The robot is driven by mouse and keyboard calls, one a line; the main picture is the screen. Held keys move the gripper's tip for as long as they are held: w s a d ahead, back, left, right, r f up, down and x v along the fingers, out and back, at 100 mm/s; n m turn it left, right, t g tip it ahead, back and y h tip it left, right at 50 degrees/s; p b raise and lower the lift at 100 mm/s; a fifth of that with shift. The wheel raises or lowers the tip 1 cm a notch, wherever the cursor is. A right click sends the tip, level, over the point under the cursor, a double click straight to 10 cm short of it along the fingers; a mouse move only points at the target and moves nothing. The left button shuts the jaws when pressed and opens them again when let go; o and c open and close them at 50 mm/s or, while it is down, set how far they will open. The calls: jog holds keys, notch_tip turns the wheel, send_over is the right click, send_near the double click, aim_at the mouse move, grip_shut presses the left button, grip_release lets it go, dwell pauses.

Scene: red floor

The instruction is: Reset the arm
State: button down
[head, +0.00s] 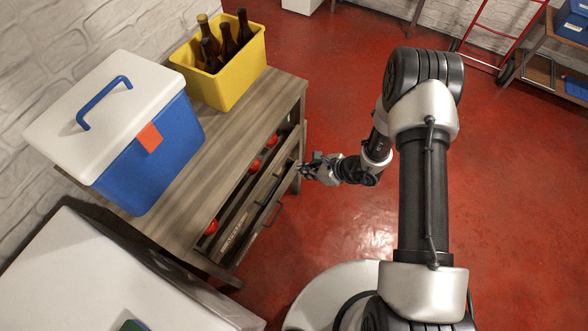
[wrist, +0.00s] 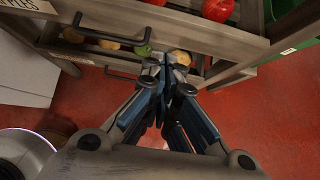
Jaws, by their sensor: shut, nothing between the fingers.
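My gripper (head: 308,169) is at the end of my extended arm, beside the right end of the wooden cabinet (head: 255,112) in the head view. In the wrist view its fingers (wrist: 163,72) are shut together with nothing between them. They point at the cabinet's front, close to the drawers. I cannot tell whether they touch it. A dark bar handle (wrist: 112,36) is up and left of the fingertips.
A blue cooler (head: 150,150) with a white lid and a yellow crate (head: 236,84) of brown bottles stand on the cabinet. Red items (head: 255,166) show in its front openings. Open red floor (head: 345,235) lies right of it. Shelves stand far right.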

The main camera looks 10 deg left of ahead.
jog(key=shift+p+v, duration=0.35)
jog(key=shift+v, duration=1.5)
jog(key=s+r+n+g, duration=0.3)
jog(key=r+n, duration=0.8)
jog(key=r, duration=1.6)
jog(key=s+d+r+n+t+h, duration=0.2)
jog(key=s+d+r+n+h, duration=0.2)
jog(key=s+d+r, duration=0.3)
jog(key=s+d+r+n+t+h, duration=0.2)
jog(key=s+d+r+n+h, duration=0.2)
jog(key=s+d+r+n, duration=0.3)
jog(key=s+d, duration=0.1)
jog(key=s, duration=0.4)
jog(key=shift+d+r+t, duration=0.3)
jog(key=shift+d+r, duration=0.05)
jog(key=shift+d, duration=0.05)
